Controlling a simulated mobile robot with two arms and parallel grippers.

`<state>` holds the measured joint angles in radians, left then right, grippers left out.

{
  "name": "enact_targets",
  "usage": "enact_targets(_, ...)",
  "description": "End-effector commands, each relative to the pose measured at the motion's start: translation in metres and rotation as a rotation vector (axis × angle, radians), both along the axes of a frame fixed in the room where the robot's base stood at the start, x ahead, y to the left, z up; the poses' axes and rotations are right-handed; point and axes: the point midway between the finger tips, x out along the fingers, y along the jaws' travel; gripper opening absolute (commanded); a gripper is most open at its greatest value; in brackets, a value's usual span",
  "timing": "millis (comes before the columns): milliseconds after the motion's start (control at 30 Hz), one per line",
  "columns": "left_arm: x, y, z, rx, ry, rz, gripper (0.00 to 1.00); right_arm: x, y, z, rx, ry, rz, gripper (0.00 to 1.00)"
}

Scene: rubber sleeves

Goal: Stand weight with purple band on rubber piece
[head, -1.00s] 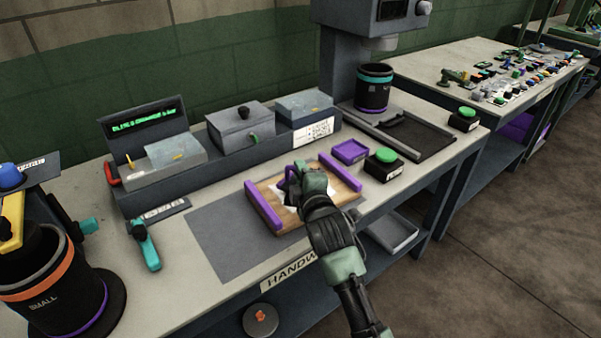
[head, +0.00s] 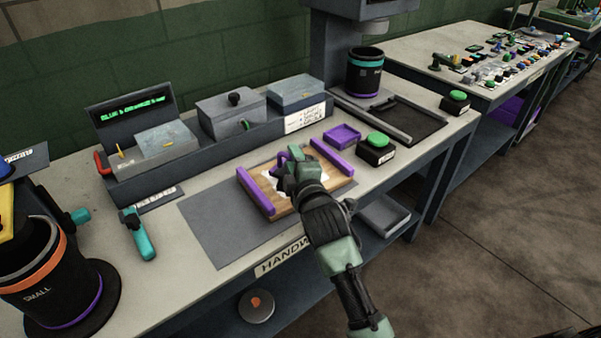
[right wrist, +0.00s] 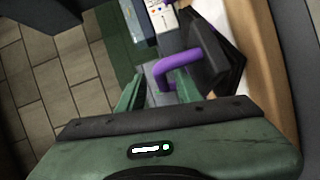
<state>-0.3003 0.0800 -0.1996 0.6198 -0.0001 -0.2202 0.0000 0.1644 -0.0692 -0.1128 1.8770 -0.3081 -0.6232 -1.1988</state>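A dark block (right wrist: 210,55) with a curved purple handle (right wrist: 167,70) shows in the right wrist view. My right gripper (right wrist: 160,88) is open, its green fingers apart on either side of the handle's near part; I see gaps, but contact is unclear. In the head view this gripper (head: 291,168) is low over a wooden board (head: 283,207) with purple side rails. A white piece (head: 270,182) lies on the board, partly hidden by the gripper; I cannot tell whether it is the rubber piece. A black cylinder with a purple lower band (head: 364,76) stands under the machine. My left gripper is out of view.
A black container marked SMALL (head: 50,285), with orange and purple bands, stands at front left. A teal-handled tool (head: 138,235) lies near the grey mat (head: 215,232). A purple tray (head: 342,134) and green button box (head: 376,147) sit right of the board. Lidded grey boxes line the back.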

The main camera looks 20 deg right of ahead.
Motion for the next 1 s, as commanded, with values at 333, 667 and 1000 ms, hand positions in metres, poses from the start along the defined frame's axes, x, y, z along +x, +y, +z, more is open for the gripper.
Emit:
enact_targets(333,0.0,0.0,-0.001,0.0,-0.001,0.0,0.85,-0.074,0.003,0.009,0.0,0.002,0.0,0.34)
enact_targets(667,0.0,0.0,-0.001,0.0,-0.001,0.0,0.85,-0.104,0.005,0.014,0.0,0.001,-0.001,0.34)
enact_targets(1000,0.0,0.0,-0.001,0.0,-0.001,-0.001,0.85,-0.104,0.005,0.014,0.001,0.001,0.0,0.34)
